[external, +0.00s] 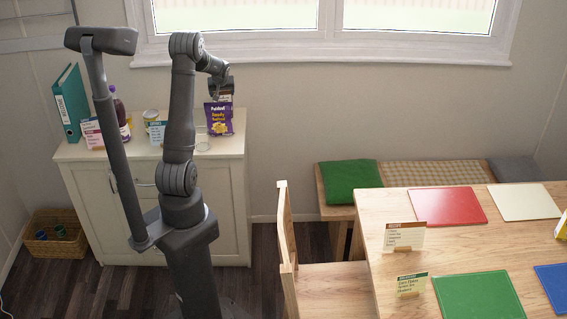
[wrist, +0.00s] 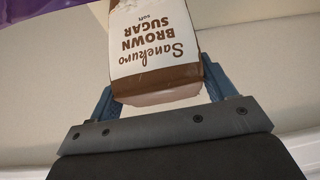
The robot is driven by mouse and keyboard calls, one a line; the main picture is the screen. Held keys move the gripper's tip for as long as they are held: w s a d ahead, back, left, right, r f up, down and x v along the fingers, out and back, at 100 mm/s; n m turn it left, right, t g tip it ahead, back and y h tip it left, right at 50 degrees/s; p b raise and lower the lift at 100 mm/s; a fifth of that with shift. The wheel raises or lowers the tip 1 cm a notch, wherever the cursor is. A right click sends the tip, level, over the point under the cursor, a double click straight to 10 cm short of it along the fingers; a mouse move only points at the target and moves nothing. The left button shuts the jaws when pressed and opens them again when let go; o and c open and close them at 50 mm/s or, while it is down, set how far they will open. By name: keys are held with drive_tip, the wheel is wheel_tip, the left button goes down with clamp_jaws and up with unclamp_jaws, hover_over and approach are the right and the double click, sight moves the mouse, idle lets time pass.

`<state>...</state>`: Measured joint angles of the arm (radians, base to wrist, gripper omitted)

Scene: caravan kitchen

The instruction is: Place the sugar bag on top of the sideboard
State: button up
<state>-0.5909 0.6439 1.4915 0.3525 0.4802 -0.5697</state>
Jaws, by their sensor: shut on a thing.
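The sugar bag (wrist: 152,45) is white and brown, lettered "BROWN SUGAR", and sits between the two fingers of my gripper (wrist: 165,95) in the wrist view, where its lettering is upside down. In the external view my gripper (external: 222,90) is over the right end of the sideboard (external: 234,144), a cream cabinet with a pale top. Only a small brown and white part of the sugar bag (external: 226,98) shows there, behind a purple packet. The bag's bottom is hidden, so I cannot tell whether it touches the sideboard top.
The purple packet (external: 218,120) stands at the sideboard's right end, close to the sugar bag. A table (external: 375,235) and chair (external: 284,232) stand right.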

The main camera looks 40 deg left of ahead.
drive_tip(key=shift+f, duration=1.5)
drive_tip(key=o, duration=2)
drive_tip(key=shift+f, duration=0.1)
drive_tip(key=shift+o, duration=0.2)
drive_tip(key=v, duration=1.2)
